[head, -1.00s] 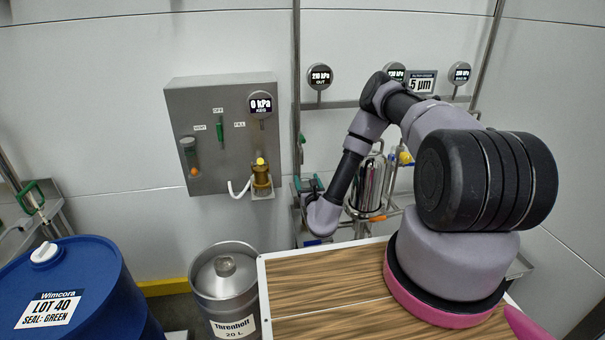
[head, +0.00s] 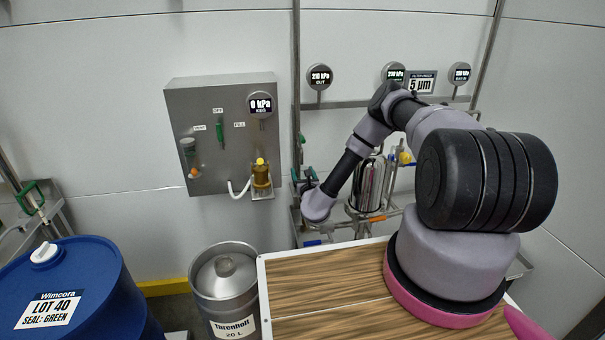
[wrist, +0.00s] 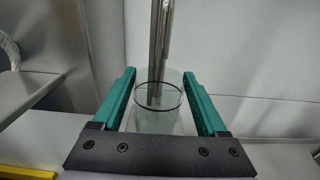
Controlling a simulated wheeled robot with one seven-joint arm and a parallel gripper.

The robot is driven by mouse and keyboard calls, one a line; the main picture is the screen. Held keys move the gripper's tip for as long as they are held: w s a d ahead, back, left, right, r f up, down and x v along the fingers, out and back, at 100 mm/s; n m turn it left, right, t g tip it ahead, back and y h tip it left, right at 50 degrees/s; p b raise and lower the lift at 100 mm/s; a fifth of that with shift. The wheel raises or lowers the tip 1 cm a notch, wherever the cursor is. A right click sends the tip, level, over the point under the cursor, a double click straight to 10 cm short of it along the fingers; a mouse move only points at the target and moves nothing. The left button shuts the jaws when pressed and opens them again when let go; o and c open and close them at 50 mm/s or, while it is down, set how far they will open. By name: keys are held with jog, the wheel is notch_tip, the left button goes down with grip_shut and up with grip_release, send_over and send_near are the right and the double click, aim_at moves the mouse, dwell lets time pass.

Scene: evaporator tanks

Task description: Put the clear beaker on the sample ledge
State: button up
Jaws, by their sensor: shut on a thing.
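The clear beaker (wrist: 158,118) is a see-through glass cylinder with a dark rim line, upright in the wrist view. My gripper (wrist: 158,74) has teal fingers on both sides of the beaker and is shut on it. In the head view my gripper (head: 304,178) shows small and dark teal, in front of the wall just right of the grey panel; the beaker cannot be made out there. A steel ledge or frame (head: 312,241) shows below my wrist in the head view, partly hidden; I cannot tell if it is the sample ledge.
A vertical steel pipe (wrist: 160,40) stands behind the beaker. The grey panel (head: 215,150) with a brass coupling (head: 261,175) is to the left. A steel filter housing (head: 370,185) stands right of my forearm. A keg (head: 225,285) and blue drum (head: 75,290) stand lower left.

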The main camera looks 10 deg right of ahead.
jog(key=o, duration=1.3)
jog(key=shift+f, duration=0.1)
